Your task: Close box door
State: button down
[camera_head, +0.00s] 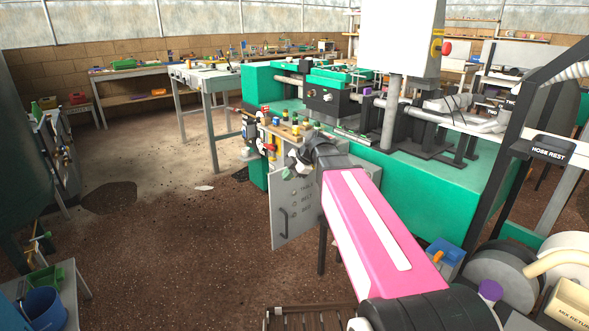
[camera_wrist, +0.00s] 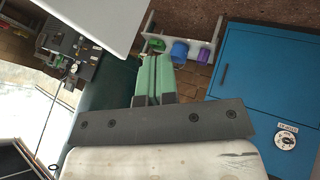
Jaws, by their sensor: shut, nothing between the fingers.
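The box door (camera_head: 290,210) is a grey panel with a dark handle (camera_head: 283,222) in the head view, below a crowded bench end. It stands upright and looks swung out from the box, though my arm hides its upper right part and the box behind it. In the head view my gripper (camera_head: 293,166) is at the end of my arm, near the door's top edge; whether it touches cannot be told. In the wrist view my gripper (camera_wrist: 154,68) has its green fingers together with nothing between them. A pale flat panel (camera_wrist: 95,18) lies just left of the fingertips, probably the door.
A green machine base (camera_head: 420,190) stands right of the door. Black frame posts (camera_head: 520,140) and rollers (camera_head: 505,270) are at right. Open brown floor (camera_head: 170,250) lies left of the door. In the wrist view a blue cabinet (camera_wrist: 250,80) and small shelf with colored containers (camera_wrist: 180,52) show.

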aim_at(271, 183)
jog(key=shift+w+a+f, duration=0.35)
jog(key=shift+w+a, duration=0.25)
jog(key=shift+a, duration=0.05)
jog(key=shift+w+a+f, duration=0.3)
jog(key=shift+w+a, duration=0.3)
jog(key=shift+w+a+f, duration=0.35)
jog(key=shift+w+a, duration=0.25)
jog(key=shift+a, duration=0.05)
